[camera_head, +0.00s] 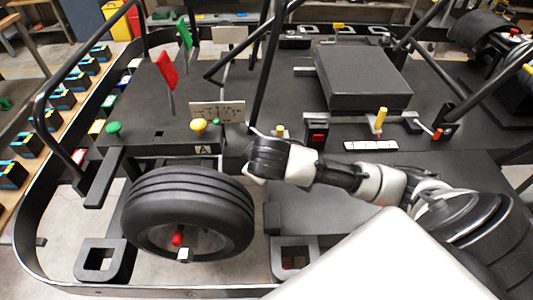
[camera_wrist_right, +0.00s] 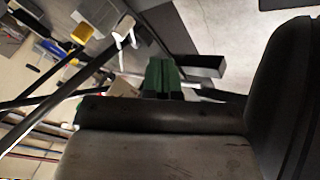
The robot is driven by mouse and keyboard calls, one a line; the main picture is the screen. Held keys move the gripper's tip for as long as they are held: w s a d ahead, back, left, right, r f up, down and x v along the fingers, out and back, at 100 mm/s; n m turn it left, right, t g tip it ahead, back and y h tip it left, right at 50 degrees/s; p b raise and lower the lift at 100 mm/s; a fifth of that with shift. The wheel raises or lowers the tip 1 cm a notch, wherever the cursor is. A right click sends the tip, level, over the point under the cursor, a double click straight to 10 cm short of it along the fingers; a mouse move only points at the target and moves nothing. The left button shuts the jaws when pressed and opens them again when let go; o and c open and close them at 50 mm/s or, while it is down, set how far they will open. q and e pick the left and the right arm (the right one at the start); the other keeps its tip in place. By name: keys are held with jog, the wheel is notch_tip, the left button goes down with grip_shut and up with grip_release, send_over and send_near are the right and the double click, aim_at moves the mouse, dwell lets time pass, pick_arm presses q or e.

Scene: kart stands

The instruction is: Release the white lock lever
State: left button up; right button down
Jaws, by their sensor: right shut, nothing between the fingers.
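My right arm reaches in from the right in the head view. Its gripper (camera_head: 252,175) is at the right side of the black wheel, its fingers mostly hidden by its own dark body. In the right wrist view the dark green fingers (camera_wrist_right: 161,77) are together and empty. A small white forked piece (camera_wrist_right: 124,32) at the end of a dark bar, possibly the white lock lever, is up and left of the fingers, apart from them. In the head view I cannot clearly pick out the lever; the area behind the gripper is partly covered. My left gripper is out of view.
The black wheel (camera_head: 188,212) stands left of my gripper. Behind are a yellow knob (camera_head: 198,125), a green knob (camera_head: 114,128), a red flag (camera_head: 167,69) and a yellow-topped lever (camera_head: 380,120). Black frame tubes rise behind my wrist. A black box (camera_head: 362,80) sits on the deck.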

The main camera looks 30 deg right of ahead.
jog(key=w+d+f+p, duration=0.1)
jog(key=w+d+f, duration=0.3)
jog(key=w+d, duration=0.1)
jog(key=shift+f, duration=0.25)
jog(key=shift+w+d+r+p, duration=0.2)
jog(key=shift+d+p, duration=0.3)
jog(key=shift+p, duration=0.4)
jog(key=shift+f, duration=0.1)
jog(key=shift+d, duration=0.15)
